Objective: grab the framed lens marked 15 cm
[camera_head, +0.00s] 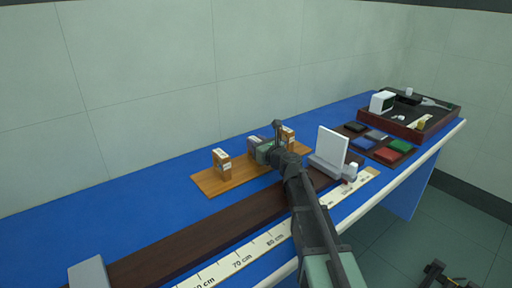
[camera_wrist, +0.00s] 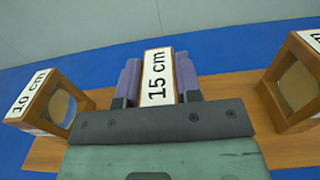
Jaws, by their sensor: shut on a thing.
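The framed lens marked 15 cm (camera_wrist: 157,84) has a wooden frame and a white label on top. In the wrist view it stands between the two purple-grey fingers of my gripper (camera_wrist: 158,76), which is shut on it. In the head view my gripper (camera_head: 263,150) is over the middle of a wooden board (camera_head: 215,186), and I cannot make out the held lens there. A framed lens marked 10 cm (camera_wrist: 45,102) stands to the left, also seen in the head view (camera_head: 221,165). Another framed lens (camera_wrist: 295,82) stands to the right, its label cut off.
A dark rail (camera_head: 185,238) with a centimetre scale (camera_head: 243,260) runs along the front of the blue bench (camera_head: 70,215). A white upright screen (camera_head: 332,145) stands right of my gripper. Coloured flat pieces (camera_head: 385,150) and a tray (camera_head: 440,122) lie beyond it.

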